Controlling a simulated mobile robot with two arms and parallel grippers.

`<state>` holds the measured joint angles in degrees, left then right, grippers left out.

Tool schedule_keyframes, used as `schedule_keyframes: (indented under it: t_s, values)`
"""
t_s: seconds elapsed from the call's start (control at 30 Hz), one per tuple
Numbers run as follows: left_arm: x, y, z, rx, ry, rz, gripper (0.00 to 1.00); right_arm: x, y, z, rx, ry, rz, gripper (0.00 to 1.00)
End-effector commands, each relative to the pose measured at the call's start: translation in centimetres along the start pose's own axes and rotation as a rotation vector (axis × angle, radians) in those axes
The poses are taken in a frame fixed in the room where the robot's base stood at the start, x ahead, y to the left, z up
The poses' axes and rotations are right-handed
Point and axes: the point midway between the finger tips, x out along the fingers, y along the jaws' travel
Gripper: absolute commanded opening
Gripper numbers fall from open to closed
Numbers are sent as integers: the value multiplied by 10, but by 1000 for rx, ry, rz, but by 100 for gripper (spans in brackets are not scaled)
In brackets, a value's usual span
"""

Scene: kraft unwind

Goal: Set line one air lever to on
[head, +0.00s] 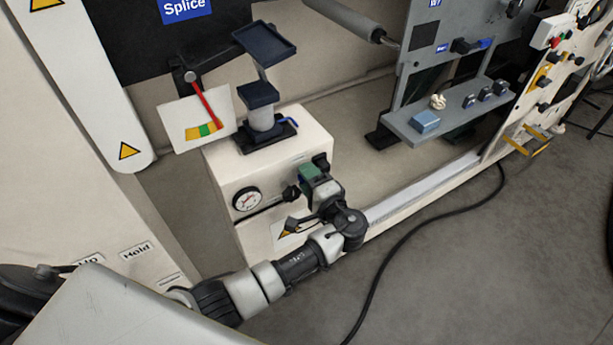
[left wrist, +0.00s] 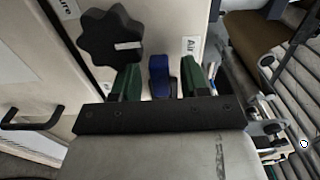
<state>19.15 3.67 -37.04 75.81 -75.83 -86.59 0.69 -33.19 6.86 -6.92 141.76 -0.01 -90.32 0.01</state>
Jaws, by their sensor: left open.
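The air lever (left wrist: 158,72), a blue handle, shows in the left wrist view beside a label reading "Air" (left wrist: 190,46). My left gripper (left wrist: 160,82) has its two green fingers open, one on each side of the lever, with gaps visible; I cannot tell how deep the lever sits between them. In the head view my left gripper (head: 318,172) is at the right front of the cream cabinet (head: 222,172) and hides the lever there. My right gripper is not in view.
A black knob (left wrist: 108,42) is left of the lever; it also shows in the head view (head: 291,193), right of a round gauge (head: 248,199). A dark stand (head: 262,118) is on the cabinet. A black cable (head: 400,245) lies on the clear floor at right.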

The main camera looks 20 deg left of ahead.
Motion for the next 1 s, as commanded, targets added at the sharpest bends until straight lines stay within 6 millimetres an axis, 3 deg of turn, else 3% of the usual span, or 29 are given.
schedule_keyframes:
  t_s: [0.37,0.67,1.0]
  values:
    - [8,0,0,0,0,1,45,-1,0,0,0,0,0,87]
    - [8,0,0,0,0,1,2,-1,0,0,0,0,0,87]
    - [8,7,0,-37,0,2,0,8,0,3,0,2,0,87]
